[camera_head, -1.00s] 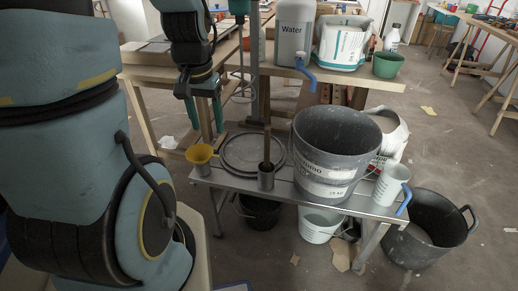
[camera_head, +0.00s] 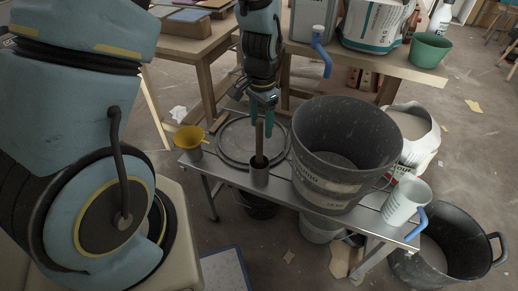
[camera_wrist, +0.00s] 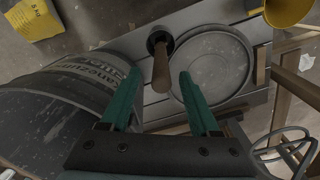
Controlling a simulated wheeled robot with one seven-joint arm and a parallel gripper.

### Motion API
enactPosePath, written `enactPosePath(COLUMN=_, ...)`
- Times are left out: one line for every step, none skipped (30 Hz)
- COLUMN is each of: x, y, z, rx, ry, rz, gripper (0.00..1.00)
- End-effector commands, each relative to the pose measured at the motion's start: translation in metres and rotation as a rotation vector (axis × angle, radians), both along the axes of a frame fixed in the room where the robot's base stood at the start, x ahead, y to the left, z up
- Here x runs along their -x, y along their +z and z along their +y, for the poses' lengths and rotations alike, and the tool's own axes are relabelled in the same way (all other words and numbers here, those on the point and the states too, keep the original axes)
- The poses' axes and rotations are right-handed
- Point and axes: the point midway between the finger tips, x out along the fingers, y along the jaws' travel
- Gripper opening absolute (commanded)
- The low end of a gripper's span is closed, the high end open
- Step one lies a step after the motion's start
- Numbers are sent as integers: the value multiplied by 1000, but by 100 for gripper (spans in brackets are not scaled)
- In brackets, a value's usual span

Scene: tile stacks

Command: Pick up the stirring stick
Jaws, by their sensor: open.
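The wooden stirring stick (camera_head: 259,139) stands upright in a small dark metal cup (camera_head: 260,174) on the metal bench (camera_head: 228,175). In the wrist view the stick (camera_wrist: 161,72) rises from its cup (camera_wrist: 158,38) and lies ahead of my jaws, roughly between their lines. My gripper (camera_head: 260,122) has green fingers and is at the top of the stick in the head view. In the wrist view my gripper (camera_wrist: 158,78) is spread open with a gap on both sides of the stick. I cannot tell whether a finger touches it.
A large grey bucket (camera_head: 340,130) stands close to the right of the cup. A round lid (camera_head: 232,140) lies behind it, and a yellow funnel (camera_head: 189,136) sits at the left. A white jug (camera_head: 404,203) stands at the bench's right end.

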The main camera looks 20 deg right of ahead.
Motion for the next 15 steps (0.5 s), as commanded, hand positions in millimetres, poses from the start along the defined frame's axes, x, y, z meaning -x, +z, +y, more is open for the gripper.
enactPosePath(x=0, y=-2, z=0, rx=0, ry=0, rz=0, gripper=62)
enactPosePath(x=0, y=-4, z=1, rx=-1, ry=0, rz=0, gripper=62)
enactPosePath(x=0, y=-7, z=2, rx=-2, ry=0, rz=2, gripper=62)
enactPosePath(x=1, y=-10, z=2, rx=-2, ry=0, rz=2, gripper=62)
enactPosePath(x=1, y=-14, z=3, rx=-2, ry=0, rz=2, gripper=62)
enactPosePath(x=1, y=-19, z=4, rx=-4, ry=1, rz=4, gripper=62)
enactPosePath(x=1, y=-23, z=5, rx=-3, ry=1, rz=3, gripper=62)
enactPosePath(x=1, y=-28, z=6, rx=-3, ry=2, rz=3, gripper=62)
enactPosePath(x=1, y=-33, z=7, rx=-3, ry=3, rz=3, gripper=62)
enactPosePath(x=1, y=-37, z=6, rx=-2, ry=2, rz=3, gripper=62)
enactPosePath(x=1, y=-41, z=6, rx=-2, ry=2, rz=3, gripper=62)
enactPosePath(x=1, y=-45, z=6, rx=-2, ry=2, rz=2, gripper=62)
enactPosePath(x=0, y=-48, z=6, rx=-1, ry=2, rz=1, gripper=62)
enactPosePath(x=0, y=-50, z=6, rx=-1, ry=2, rz=1, gripper=62)
enactPosePath(x=0, y=-52, z=6, rx=0, ry=1, rz=1, gripper=62)
